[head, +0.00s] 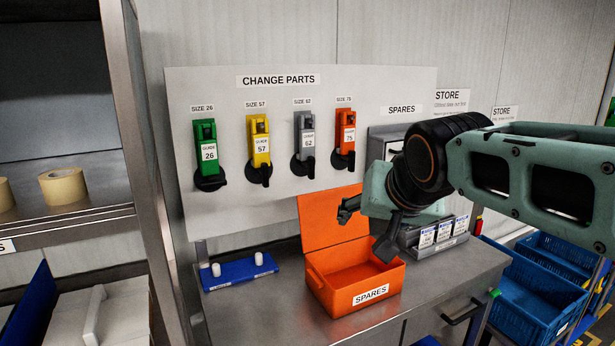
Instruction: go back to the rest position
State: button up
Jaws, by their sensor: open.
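My gripper (362,228) is open and hangs at the end of my green arm, which reaches in from the right. Its fingers point left and down, in front of the open lid and over the right part of the orange SPARES box (345,303). The box stands on the metal bench with its lid (325,212) raised. The part of its inside that shows looks empty; the gripper hides some of it. I see nothing held between the fingers. Whether the fingers touch the box or lid is hard to tell.
A CHANGE PARTS board (259,209) holds green, yellow, grey and orange guides on black holders. A blue tray (240,280) with two white pegs lies left of the box. Blue crates (535,305) stand at right, a metal shelf post (150,170) at left. Free bench shows in front.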

jog(key=s+f+g, duration=0.2)
jog(key=s+f, duration=0.4)
jog(key=s, duration=0.3)
jog(key=s+d+f+n+g+h, duration=0.1)
jog(key=s+f+g, duration=0.1)
jog(key=s+f, duration=0.4)
jog(key=s, duration=0.4)
jog(key=shift+n, duration=0.3)
jog(key=shift+o, duration=0.7)
